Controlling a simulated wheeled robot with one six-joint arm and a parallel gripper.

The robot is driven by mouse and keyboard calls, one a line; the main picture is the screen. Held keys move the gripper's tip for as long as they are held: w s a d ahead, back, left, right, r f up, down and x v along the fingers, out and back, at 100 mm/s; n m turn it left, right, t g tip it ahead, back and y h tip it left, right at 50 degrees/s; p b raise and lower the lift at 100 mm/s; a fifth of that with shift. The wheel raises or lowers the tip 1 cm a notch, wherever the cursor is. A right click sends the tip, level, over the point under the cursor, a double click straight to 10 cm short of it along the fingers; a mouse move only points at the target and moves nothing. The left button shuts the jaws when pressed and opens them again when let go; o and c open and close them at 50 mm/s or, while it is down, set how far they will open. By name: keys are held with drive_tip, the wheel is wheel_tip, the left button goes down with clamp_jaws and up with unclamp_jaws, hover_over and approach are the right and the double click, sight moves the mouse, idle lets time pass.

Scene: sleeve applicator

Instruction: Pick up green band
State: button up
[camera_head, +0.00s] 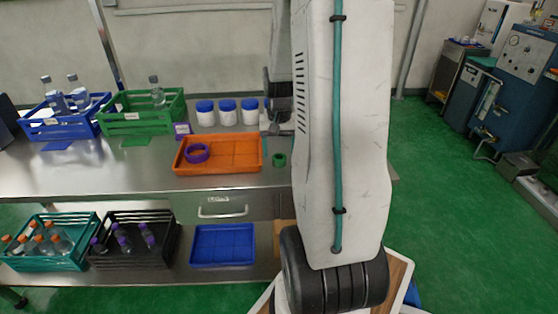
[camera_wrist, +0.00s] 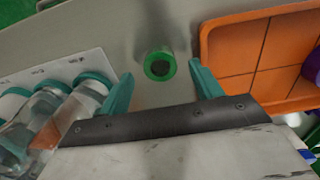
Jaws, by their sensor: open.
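The green band (camera_wrist: 160,66) is a short green ring standing on the metal bench, seen from above in the wrist view. It also shows in the head view (camera_head: 279,160), just right of the orange tray. My gripper (camera_wrist: 159,84) is open, with one teal finger to the left of the band and one to the right. The band lies between the finger lines and slightly beyond the tips, apart from both. In the head view my arm hides most of the gripper.
An orange tray (camera_head: 238,167) holding a purple ring (camera_head: 197,153) lies beside the band. Several blue-lidded white jars (camera_head: 227,112) stand behind it. Clear bottles (camera_wrist: 48,108) with teal caps stand left in the wrist view. Green (camera_head: 125,124) and blue (camera_head: 41,131) crates stand farther left.

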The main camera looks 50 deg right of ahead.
wheel_tip(320, 180, down, 2)
drive_tip(key=shift+f, duration=0.1)
drive_tip(key=c, duration=1.1)
wheel_tip(320, 180, up, 18)
drive_tip(key=shift+r, duration=0.1)
